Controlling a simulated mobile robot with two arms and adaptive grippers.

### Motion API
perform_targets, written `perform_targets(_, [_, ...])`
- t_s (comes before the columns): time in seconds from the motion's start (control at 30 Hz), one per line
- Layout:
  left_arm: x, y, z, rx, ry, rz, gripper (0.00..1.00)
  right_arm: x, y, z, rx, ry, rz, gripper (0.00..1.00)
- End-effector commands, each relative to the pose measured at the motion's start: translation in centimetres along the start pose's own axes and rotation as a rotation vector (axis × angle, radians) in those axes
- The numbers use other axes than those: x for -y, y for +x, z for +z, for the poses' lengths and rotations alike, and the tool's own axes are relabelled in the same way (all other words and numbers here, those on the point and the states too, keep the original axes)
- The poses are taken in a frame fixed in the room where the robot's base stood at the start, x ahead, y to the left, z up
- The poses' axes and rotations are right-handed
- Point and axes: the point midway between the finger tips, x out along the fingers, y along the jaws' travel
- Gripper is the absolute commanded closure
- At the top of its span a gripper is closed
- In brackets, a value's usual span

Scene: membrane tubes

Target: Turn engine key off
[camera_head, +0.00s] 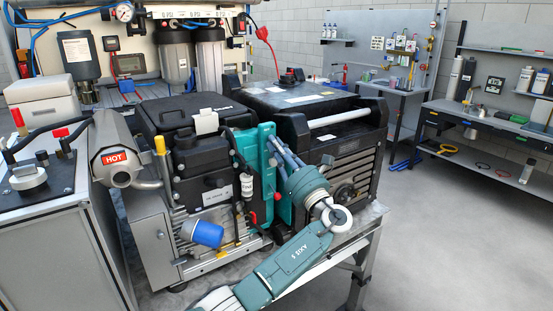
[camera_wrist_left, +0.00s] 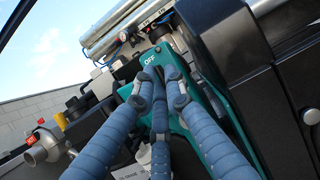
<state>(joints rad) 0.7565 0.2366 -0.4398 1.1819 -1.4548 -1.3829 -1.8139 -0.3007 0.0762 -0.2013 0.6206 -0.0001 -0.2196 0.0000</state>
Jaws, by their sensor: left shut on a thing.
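The teal engine panel (camera_head: 257,150) stands upright between the black engine and the large black unit. In the left wrist view the panel (camera_wrist_left: 190,105) carries a white OFF label (camera_wrist_left: 150,59) just beyond my fingertips. My left gripper (camera_head: 274,148) reaches the panel's face from the right. In the left wrist view its three blue ribbed fingers (camera_wrist_left: 162,82) are closed together below the label, around the engine key. The key itself is mostly hidden by the fingers, so its angle cannot be told. My right gripper is not in view.
A black engine (camera_head: 190,135) with a blue filter (camera_head: 203,233) sits left of the panel. A muffler marked HOT (camera_head: 115,160) is further left. A large black unit (camera_head: 335,150) stands close on the right. Open floor (camera_head: 450,240) lies to the right.

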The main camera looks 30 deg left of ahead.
Motion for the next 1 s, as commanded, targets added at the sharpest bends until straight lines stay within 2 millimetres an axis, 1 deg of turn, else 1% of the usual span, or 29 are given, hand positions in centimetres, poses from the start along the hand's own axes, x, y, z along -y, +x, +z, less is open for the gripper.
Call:
perform_targets(0.03, [-0.01, 0.02, -0.32, -0.001, -0.016, 0.009, 1.0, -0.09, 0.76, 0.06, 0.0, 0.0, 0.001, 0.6])
perform_targets(0.2, [0.0, 0.1, -0.16, -0.001, -0.051, 0.023, 1.0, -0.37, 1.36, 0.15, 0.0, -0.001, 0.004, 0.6])
perform_targets(0.67, [-0.01, 0.21, 0.09, 0.0, -0.065, 0.028, 1.0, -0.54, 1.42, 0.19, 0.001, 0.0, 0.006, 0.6])
perform_targets(0.7, [-0.01, 0.21, 0.09, 0.0, -0.065, 0.028, 0.85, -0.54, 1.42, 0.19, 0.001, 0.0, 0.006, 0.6])
perform_targets(0.73, [-0.01, 0.21, 0.1, 0.0, -0.065, 0.028, 0.81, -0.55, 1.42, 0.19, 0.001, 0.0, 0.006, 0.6])
perform_targets(1.0, [0.04, 0.07, 0.03, 0.0, -0.063, 0.026, 0.81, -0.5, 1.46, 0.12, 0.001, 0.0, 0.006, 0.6])
